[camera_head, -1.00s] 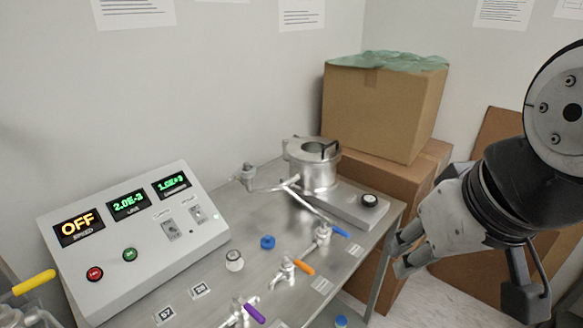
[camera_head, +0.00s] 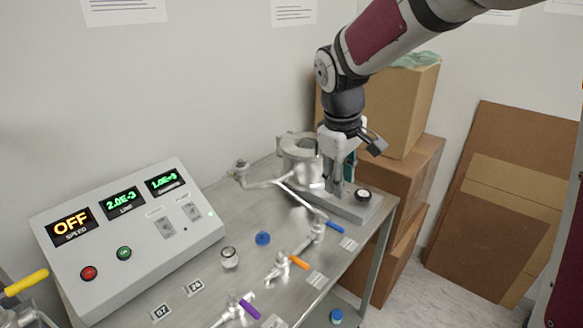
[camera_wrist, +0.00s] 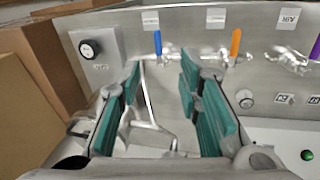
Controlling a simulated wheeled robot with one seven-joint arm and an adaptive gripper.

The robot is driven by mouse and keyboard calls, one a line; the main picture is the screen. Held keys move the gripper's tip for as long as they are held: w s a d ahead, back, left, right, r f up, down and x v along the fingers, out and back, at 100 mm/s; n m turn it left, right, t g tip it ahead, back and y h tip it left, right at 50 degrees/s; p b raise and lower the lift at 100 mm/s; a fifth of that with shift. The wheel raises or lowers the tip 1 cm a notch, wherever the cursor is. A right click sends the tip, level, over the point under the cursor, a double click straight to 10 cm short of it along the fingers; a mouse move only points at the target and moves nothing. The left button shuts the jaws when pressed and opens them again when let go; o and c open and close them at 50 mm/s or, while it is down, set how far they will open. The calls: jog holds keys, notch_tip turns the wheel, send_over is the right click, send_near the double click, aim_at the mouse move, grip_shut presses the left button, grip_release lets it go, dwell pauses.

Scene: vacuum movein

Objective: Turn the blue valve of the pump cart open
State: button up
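The blue valve (camera_head: 335,227) has a blue lever on a metal body, on the right part of the pump cart's steel top (camera_head: 205,255). In the wrist view the blue lever (camera_wrist: 158,42) shows beyond my fingers, with its metal body just below it. My gripper (camera_head: 338,194) points down over the back right of the cart, behind the blue valve and apart from it. In the wrist view its green-padded fingers (camera_wrist: 160,95) are spread wide with nothing between them but the cart's piping behind.
The orange valve (camera_head: 299,262) and purple valve (camera_head: 250,309) stand nearer. A metal pump (camera_head: 299,150) and black knob (camera_head: 362,194) are close to my gripper. A control box (camera_head: 125,240) reads OFF at left. Cardboard boxes (camera_head: 405,110) stand behind the cart. A blue cap (camera_head: 262,238) lies mid-top.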

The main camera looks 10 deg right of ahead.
notch_tip(320, 180, down, 3)
jog(key=w, duration=0.3)
jog(key=n, duration=0.1)
send_near(336, 225)
jog(key=shift+g, duration=0.3)
jog(key=f, duration=0.2)
jog(key=w+f, duration=0.1)
jog(key=f, duration=0.2)
jog(key=d+f+p, duration=0.1)
jog(key=f, duration=0.2)
jog(key=shift+w+d, duration=0.1)
jog(key=shift+w, duration=0.1)
grip_shut()
